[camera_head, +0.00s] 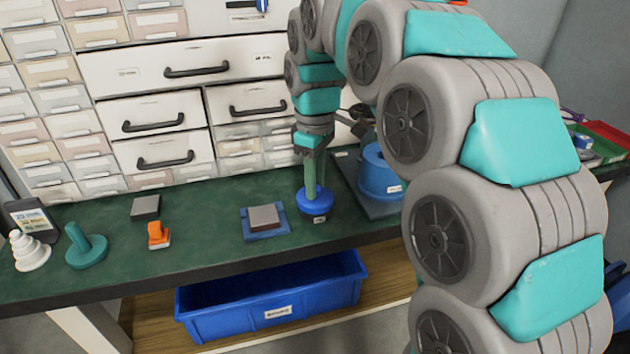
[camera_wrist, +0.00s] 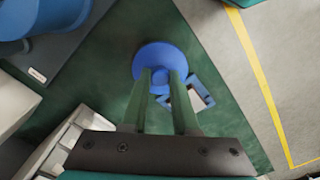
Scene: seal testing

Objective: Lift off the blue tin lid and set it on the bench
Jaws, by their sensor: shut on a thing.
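The round blue lid (camera_head: 314,206) is at the bench's front, left of a larger blue tin (camera_head: 378,178). My gripper (camera_head: 316,186) points down and is shut on the middle of the lid. In the wrist view the two fingers (camera_wrist: 160,80) meet the lid's centre, and the lid's blue disc (camera_wrist: 150,60) spreads beyond them. The lid looks level and is apart from the tin. I cannot tell whether its underside touches the bench. The tin's top is partly hidden by my arm. Part of the tin also shows in the wrist view (camera_wrist: 50,14).
A blue plate with a grey block (camera_head: 265,217) lies left of the lid. Farther left are an orange stamp-like piece (camera_head: 158,235), a dark block (camera_head: 145,207) and a teal peg stand (camera_head: 87,250). A blue bin (camera_head: 270,300) sits below the bench. Drawers (camera_head: 160,120) stand behind.

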